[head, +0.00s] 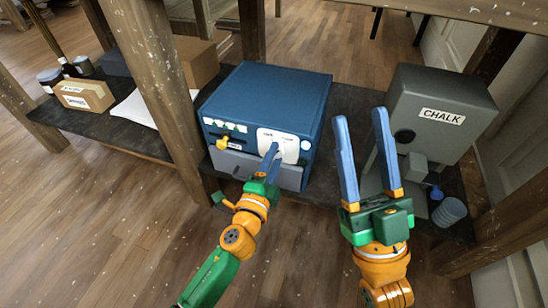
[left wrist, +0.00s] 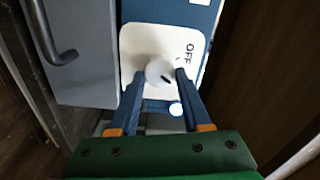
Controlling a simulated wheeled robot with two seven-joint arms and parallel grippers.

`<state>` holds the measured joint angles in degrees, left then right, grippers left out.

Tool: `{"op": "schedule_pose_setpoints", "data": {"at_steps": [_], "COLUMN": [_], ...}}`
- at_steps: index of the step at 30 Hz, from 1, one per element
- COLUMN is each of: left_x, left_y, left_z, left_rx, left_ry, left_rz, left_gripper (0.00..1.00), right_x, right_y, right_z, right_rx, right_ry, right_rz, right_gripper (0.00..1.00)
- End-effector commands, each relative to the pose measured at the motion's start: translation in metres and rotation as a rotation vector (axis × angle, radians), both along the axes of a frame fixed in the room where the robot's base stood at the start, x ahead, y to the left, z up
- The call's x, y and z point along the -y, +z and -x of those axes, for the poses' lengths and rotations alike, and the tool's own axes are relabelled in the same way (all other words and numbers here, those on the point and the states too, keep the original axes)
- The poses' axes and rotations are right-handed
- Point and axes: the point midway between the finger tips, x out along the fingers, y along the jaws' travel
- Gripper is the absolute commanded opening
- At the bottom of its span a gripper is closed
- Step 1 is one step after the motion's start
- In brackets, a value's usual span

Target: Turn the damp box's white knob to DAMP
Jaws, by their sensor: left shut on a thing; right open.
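The damp box (head: 268,92) is a blue cabinet on the dark shelf, with a white plate (head: 291,148) on its front. My left gripper (head: 271,152) reaches that plate; its fingers hide the knob in the head view. In the left wrist view the white knob (left wrist: 157,68) sits between the fingertips of my left gripper (left wrist: 160,76), which is shut on it. A short dark mark shows on the knob. The word OFF is printed on the plate (left wrist: 140,38) beside it; DAMP cannot be read. My right gripper (head: 360,116) is open and empty, right of the box.
A grey CHALK box (head: 440,100) stands right of the damp box, beyond my right gripper. The damp box front also has a yellow knob (head: 221,143) and a grey drawer (head: 240,165). A wooden post (head: 160,85) rises at its left. Cartons (head: 85,96) lie farther left.

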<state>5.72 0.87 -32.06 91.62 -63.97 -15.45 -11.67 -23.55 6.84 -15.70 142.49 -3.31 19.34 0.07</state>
Motion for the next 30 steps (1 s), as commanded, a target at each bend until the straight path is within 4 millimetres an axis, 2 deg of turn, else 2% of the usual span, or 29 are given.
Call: {"op": "schedule_pose_setpoints", "data": {"at_steps": [18, 19, 22, 30], "left_x": [0.0001, 0.0001, 0.0001, 0.0000], "left_y": [-0.0011, -0.0011, -0.0010, -0.0005], "left_z": [0.0004, 0.0004, 0.0003, 0.0004], "left_rx": [0.011, 0.011, 0.010, 0.011], "left_ry": [0.000, 0.000, 0.000, 0.000], "left_rz": [-0.040, -0.040, -0.039, -0.037], "left_gripper": [0.00, 0.51, 0.78, 0.78], "right_x": [0.0006, 0.0006, 0.0006, 0.0006], "right_y": [-0.0027, -0.0026, -0.0024, -0.0016], "right_z": [-0.0017, -0.0017, -0.0016, -0.0014], "right_rx": [-0.014, -0.014, -0.014, -0.011], "right_ry": [-0.004, -0.004, -0.004, -0.003], "right_rz": [0.004, 0.004, 0.004, 0.003], "right_gripper": [0.50, 0.50, 0.50, 0.50]}}
